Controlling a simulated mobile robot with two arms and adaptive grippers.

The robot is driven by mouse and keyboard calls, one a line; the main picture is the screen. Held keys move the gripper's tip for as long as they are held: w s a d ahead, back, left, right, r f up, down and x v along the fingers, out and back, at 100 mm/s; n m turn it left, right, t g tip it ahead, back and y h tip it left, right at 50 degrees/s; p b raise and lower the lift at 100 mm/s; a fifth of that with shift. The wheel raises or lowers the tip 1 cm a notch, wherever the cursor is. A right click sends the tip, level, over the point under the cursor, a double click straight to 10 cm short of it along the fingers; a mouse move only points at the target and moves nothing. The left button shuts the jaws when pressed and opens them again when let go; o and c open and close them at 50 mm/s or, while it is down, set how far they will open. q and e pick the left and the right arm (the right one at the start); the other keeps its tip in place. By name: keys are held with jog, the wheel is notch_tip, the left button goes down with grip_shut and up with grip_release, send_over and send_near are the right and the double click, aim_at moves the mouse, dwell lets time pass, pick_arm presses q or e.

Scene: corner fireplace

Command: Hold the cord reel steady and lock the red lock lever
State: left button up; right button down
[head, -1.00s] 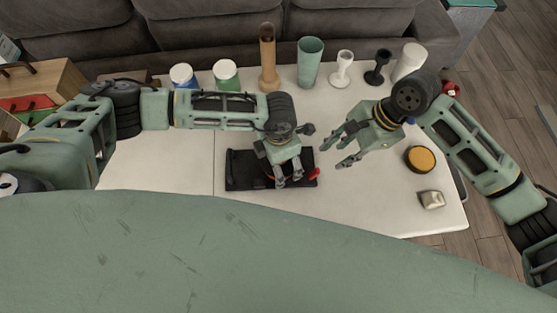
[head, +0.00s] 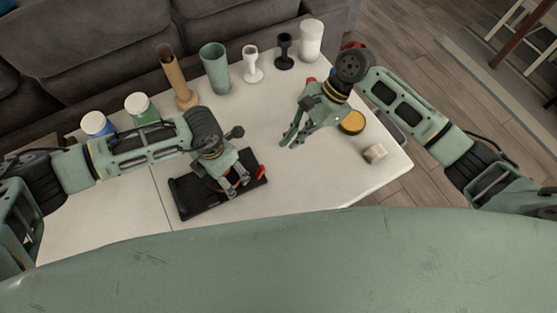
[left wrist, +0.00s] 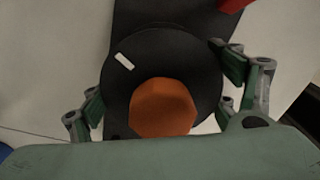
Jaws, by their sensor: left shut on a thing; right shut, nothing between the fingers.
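The cord reel shows in the left wrist view as a round black disc (left wrist: 190,70) with an orange hub (left wrist: 163,107) and a small white mark. It sits on a black base (head: 192,200) on the white table. My left gripper (head: 237,190) reaches down over the reel and is shut on it, with a finger at each side in the left wrist view (left wrist: 160,105). The red lock lever (head: 261,172) is at the right end of the base, just right of my left gripper. My right gripper (head: 286,143) is shut and empty, above the table beyond the lever and to its right.
Along the back stand two lidded jars (head: 140,108), a brown vase (head: 175,77), a green cup (head: 215,68), two goblets (head: 252,64) and a white cylinder (head: 311,41). A yellow-topped round tin (head: 352,122) and a pale block (head: 375,153) lie at right. The table's front is clear.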

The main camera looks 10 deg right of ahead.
aim_at(260, 172)
jog(key=shift+w+d+f+m+y, duration=0.1)
jog(key=shift+d+f+m+y, duration=0.1)
jog(key=shift+d, duration=0.2)
jog(key=shift+d+f+m+y, duration=0.1)
jog(key=shift+d+f, duration=0.05)
jog(key=shift+d, duration=0.25)
jog(key=x, duration=1)
